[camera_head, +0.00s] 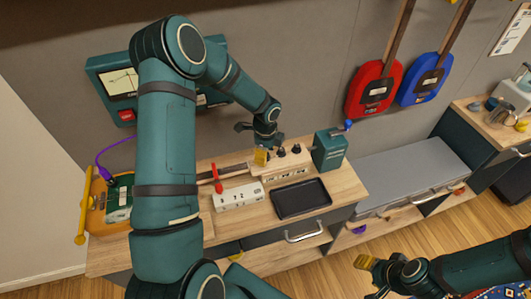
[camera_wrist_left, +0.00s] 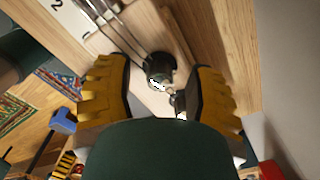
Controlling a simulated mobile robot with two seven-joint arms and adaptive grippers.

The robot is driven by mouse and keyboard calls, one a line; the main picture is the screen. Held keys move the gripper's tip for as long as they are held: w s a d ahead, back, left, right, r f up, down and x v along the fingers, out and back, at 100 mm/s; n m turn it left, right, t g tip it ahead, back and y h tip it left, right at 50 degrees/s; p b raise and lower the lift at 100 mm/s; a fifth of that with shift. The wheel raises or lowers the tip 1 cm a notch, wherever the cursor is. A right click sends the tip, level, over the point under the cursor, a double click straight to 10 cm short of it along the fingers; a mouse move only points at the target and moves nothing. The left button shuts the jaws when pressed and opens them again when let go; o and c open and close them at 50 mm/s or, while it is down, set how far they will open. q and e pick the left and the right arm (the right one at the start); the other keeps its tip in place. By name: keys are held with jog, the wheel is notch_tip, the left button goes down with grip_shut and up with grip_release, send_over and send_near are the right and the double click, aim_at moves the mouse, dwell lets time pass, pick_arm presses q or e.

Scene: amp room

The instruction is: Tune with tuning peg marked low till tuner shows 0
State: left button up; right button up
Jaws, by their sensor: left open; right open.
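Dark tuning pegs (camera_head: 295,149) stand on a pale wooden headstock (camera_head: 272,172) on the bench; no "low" marking is readable. My left gripper (camera_head: 262,156) is above the left end of this peg row. In the left wrist view its yellow fingers (camera_wrist_left: 155,80) are apart, with a round black peg (camera_wrist_left: 160,66) between and beyond them. Whether they touch it cannot be told. A teal device with a lit screen (camera_head: 122,82) is on the wall, partly behind my arm; its reading is too small to read. My right gripper (camera_head: 378,270) is open and empty at lower right, away from the bench.
A white numbered block (camera_head: 238,197) with a red pointer (camera_head: 217,180) and a black tray (camera_head: 300,198) lie in front of the headstock. A teal box (camera_head: 330,149) stands close to its right. Red (camera_head: 371,91) and blue (camera_head: 421,84) instruments hang on the wall.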

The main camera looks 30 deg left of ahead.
pick_arm(q)
jog(key=shift+r, duration=0.15)
notch_tip(320, 180, up, 12)
dwell(0.4)
dwell(0.4)
